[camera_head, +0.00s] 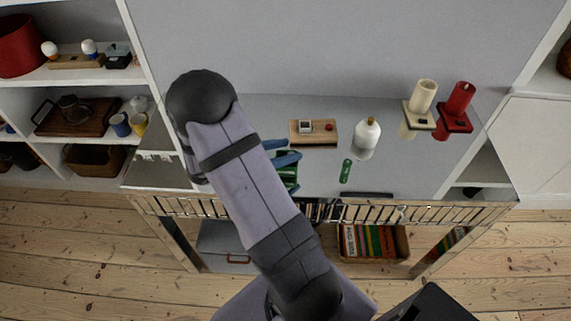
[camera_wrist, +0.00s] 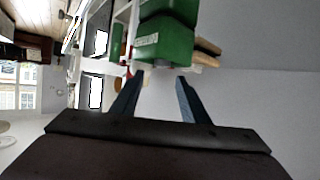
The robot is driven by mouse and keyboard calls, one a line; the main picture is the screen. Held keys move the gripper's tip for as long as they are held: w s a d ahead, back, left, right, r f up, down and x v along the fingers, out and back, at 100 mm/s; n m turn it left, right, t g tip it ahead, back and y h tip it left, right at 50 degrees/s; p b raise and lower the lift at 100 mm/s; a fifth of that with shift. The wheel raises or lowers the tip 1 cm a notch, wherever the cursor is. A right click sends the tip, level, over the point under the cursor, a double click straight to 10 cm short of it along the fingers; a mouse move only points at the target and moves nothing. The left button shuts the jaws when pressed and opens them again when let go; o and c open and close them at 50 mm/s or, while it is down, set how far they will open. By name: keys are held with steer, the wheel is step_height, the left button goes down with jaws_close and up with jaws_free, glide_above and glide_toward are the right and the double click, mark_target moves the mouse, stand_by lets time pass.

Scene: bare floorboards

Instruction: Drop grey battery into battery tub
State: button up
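My gripper (camera_head: 283,151) is over the grey shelf top. Its two blue fingers also show in the wrist view (camera_wrist: 158,82), spread apart with no object clearly held between them. A green tub (camera_head: 289,178) is partly hidden behind my arm and fingers. In the wrist view the green tub (camera_wrist: 166,42), with a pale label, is just beyond the fingertips. I cannot make out whether anything lies in it. I cannot clearly identify the grey battery in either view; a small greyish spot by the tub is too unclear to name.
A wooden board (camera_head: 313,139), a white bottle (camera_head: 366,134) and a flat green object (camera_head: 345,171) stand right of the tub. Cream (camera_head: 424,95) and red (camera_head: 460,98) candles are further right. A slatted rail (camera_head: 400,210) runs along the front edge.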

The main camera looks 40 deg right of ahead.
steer(key=v, duration=0.7)
steer(key=shift+a+b, duration=0.2)
steer(key=shift+b, duration=0.25)
